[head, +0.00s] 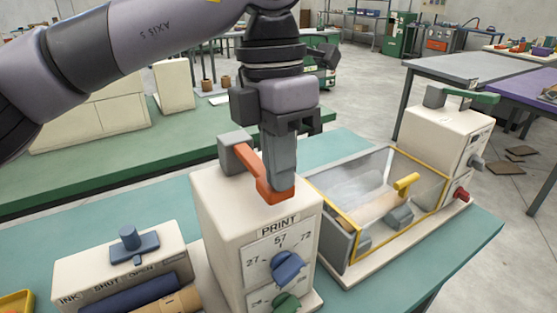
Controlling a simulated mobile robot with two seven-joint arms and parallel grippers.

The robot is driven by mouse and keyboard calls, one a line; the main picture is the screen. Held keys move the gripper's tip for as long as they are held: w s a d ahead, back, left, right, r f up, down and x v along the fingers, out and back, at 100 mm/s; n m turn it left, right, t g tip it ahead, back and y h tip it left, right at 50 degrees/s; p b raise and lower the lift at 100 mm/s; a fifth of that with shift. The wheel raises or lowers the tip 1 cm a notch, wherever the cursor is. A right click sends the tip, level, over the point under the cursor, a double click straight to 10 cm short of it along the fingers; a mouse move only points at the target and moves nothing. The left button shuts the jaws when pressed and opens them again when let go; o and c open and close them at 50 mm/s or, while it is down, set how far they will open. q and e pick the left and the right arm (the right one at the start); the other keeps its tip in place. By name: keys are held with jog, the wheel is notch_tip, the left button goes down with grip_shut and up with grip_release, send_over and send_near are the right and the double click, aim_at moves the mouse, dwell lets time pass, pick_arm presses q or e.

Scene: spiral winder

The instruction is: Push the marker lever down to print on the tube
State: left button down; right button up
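The cream marker box (218,229) labelled PRINT stands on the teal table, with dials on its front. Its orange lever (247,163) runs from a grey pivot block on top towards the front right. My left gripper (283,188) points straight down over the lever's front end, with its fingers together as one grey column. The fingertips are at the lever's end and seem to touch it. They hide part of the lever. A tan tube (372,212) lies under the clear, yellow-framed cover (340,180) to the right. My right gripper is not in view.
An ink box (100,268) marked SHUT and OPEN, with a blue knob, stands at the lower left. A cream box (432,135) with a green lever stands beyond the cover at the right. The teal table (468,235) has free room near its right edge.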

pick_arm(q)
notch_tip(320, 180, up, 13)
jog(key=s+p, duration=0.1)
jog(key=shift+s+d+f, duration=0.15)
jog(key=shift+d+f, duration=0.05)
jog(key=shift+d, duration=0.2)
dwell(0.3)
